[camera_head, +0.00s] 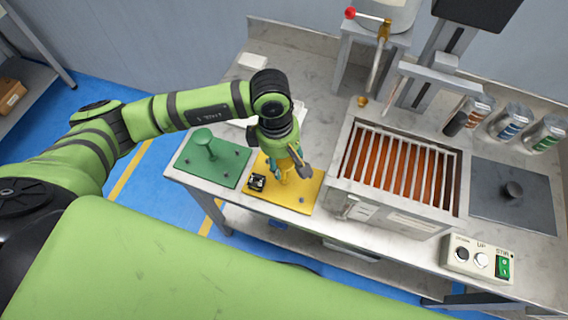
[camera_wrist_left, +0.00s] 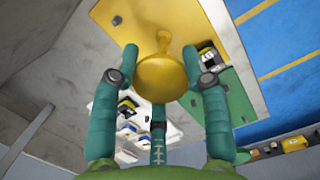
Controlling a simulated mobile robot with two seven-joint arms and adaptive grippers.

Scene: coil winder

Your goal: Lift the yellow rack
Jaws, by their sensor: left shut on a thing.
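The yellow rack is a flat plate (camera_head: 305,188) with an upright knobbed handle, near the bench's front left edge. In the left wrist view, the plate (camera_wrist_left: 205,18) lies beyond the handle's round knob (camera_wrist_left: 165,80). My left gripper (camera_head: 287,168) comes down over the handle from above. In the left wrist view, its teal fingers (camera_wrist_left: 162,62) are on both sides of the knob, shut on it. A small black part (camera_head: 257,182) sits on the plate's left side. I cannot tell whether the plate touches the bench. My right gripper is not in view.
A green plate with a knob (camera_head: 205,140) lies just left of the yellow one. A barred box with orange insides (camera_head: 402,165) stands close on the right. A grey plate (camera_head: 510,190) and a control box (camera_head: 478,259) are farther right.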

